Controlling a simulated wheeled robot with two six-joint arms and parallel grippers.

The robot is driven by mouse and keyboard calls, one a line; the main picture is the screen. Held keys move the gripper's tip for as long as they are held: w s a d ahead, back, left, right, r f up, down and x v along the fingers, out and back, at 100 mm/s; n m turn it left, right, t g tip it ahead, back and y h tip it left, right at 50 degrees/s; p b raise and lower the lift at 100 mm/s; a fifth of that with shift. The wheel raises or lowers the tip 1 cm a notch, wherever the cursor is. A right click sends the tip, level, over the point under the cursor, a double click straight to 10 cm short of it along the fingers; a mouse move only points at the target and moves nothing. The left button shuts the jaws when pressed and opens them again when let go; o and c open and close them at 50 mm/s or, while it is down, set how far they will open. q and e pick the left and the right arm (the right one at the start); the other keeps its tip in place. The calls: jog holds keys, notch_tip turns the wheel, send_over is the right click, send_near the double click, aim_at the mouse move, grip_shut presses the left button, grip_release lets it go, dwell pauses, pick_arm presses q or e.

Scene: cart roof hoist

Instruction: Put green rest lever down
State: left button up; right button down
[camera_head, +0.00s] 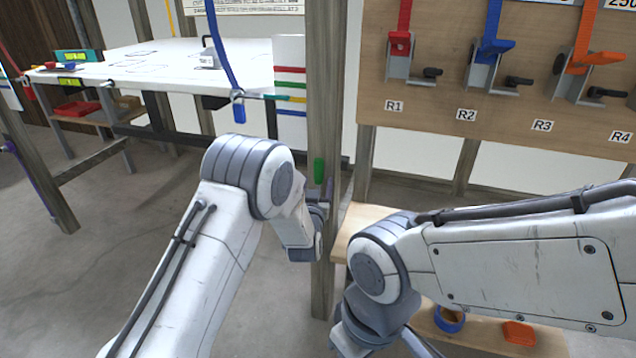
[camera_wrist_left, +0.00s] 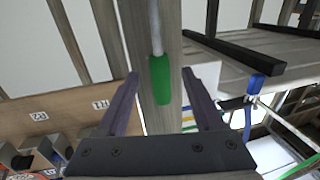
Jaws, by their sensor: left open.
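The green rest lever shows a green grip on a pale rod, against a wooden post (camera_head: 325,90). In the head view its grip (camera_head: 319,170) stands upright above my left gripper (camera_head: 322,205), whose fingers are mostly hidden by the wrist. In the left wrist view the green grip (camera_wrist_left: 160,80) lies between the two spread dark fingers of my left gripper (camera_wrist_left: 160,95), with a gap on both sides. My left gripper is open and holds nothing. My right gripper is at the lower edge of the head view, largely hidden by its wrist and cut off.
A board (camera_head: 480,125) on the right carries cleats marked R1 to R4 with red, blue and orange straps. A blue strap (camera_head: 222,50) hangs left of the post. A white table (camera_head: 140,65) stands behind. A low wooden shelf (camera_head: 480,335) holds a blue ring and an orange block.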

pick_arm(q)
jog(key=shift+w+d, duration=0.1)
jog(key=shift+w, duration=0.8)
jog(key=shift+c, duration=0.3)
grip_shut()
dwell(0.6)
